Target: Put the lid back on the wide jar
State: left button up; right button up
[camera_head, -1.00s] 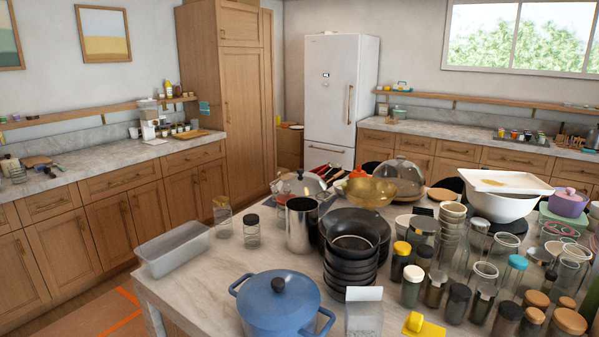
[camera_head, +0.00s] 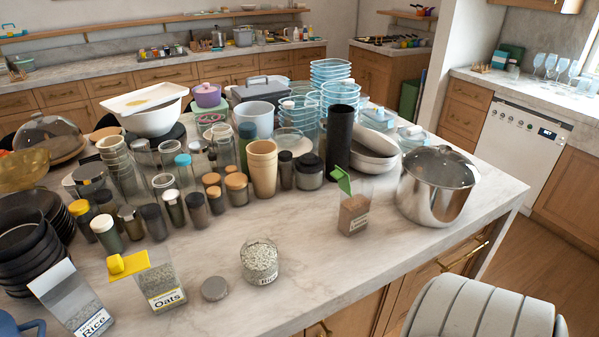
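A wide glass jar (camera_head: 260,261) with pale grains inside and a small label stands upright near the front edge of the marble island. Its top looks open. A round grey lid (camera_head: 214,288) lies flat on the counter just left of the jar, apart from it. Neither of my grippers is in view.
A box labelled Oats (camera_head: 160,285) with a yellow flip top stands left of the lid. A green-topped container (camera_head: 353,211) and a large steel pot (camera_head: 437,186) stand to the right. Crowded jars fill the area behind. Bare marble (camera_head: 315,240) lies around the jar.

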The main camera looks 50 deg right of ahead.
aim_at(260, 257)
jog(key=z, duration=1.15)
jog(key=k, duration=0.05)
